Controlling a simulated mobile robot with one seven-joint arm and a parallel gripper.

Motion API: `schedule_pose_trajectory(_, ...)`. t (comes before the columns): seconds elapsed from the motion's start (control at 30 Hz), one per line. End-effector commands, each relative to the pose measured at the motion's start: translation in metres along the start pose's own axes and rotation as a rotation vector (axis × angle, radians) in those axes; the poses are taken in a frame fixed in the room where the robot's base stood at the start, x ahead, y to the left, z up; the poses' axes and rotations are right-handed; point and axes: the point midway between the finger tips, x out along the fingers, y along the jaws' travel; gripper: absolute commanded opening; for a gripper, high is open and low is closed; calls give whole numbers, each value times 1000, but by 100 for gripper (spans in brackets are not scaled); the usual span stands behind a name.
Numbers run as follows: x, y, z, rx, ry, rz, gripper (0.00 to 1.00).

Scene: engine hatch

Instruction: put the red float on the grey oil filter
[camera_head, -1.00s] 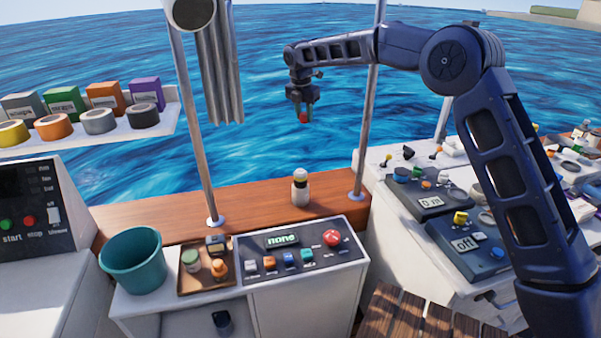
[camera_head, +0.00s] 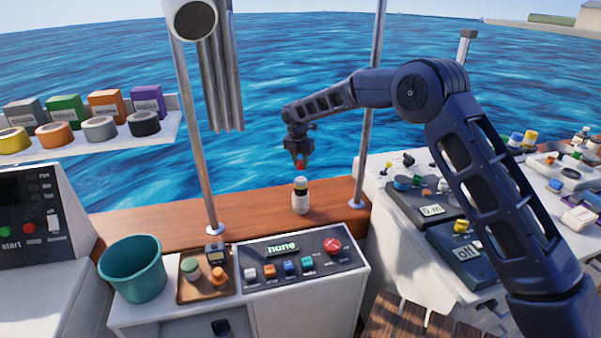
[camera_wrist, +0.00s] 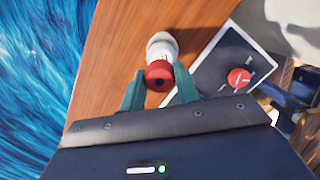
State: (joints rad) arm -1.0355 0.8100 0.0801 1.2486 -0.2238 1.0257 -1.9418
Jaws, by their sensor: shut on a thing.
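My gripper (camera_head: 299,155) is shut on the red float (camera_wrist: 158,76), which sits between the teal fingertips in the wrist view. In the head view the red float (camera_head: 299,164) hangs below the gripper, a little above the upright pale grey oil filter (camera_head: 300,204) on the wooden ledge. The filter has a dark band and a pale yellowish top. In the wrist view the filter (camera_wrist: 162,43) shows just beyond the float, which covers part of it. In the head view a gap separates float and filter.
The wooden ledge (camera_head: 255,205) is clear around the filter, between two metal posts. In front stand a control panel (camera_head: 300,257) with a red button, a brown tray (camera_head: 204,284) with small items, and a teal bucket (camera_head: 133,268). Water lies beyond the ledge.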

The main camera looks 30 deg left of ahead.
Motion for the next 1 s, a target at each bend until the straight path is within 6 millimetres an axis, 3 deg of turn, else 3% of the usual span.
schedule_pose_trajectory(0.17, 9, 0, -2, 0, 0, -1, 10)
schedule_pose_trajectory(0.47, 44, 0, -7, 0, 0, -1, 10)
schedule_pose_trajectory(0.87, 49, 0, -7, 1, 1, 0, 10)
schedule_pose_trajectory(0.9, 48, 0, -7, 1, 0, 0, 37)
schedule_pose_trajectory(1.0, 48, 0, -7, 1, 0, 0, 53)
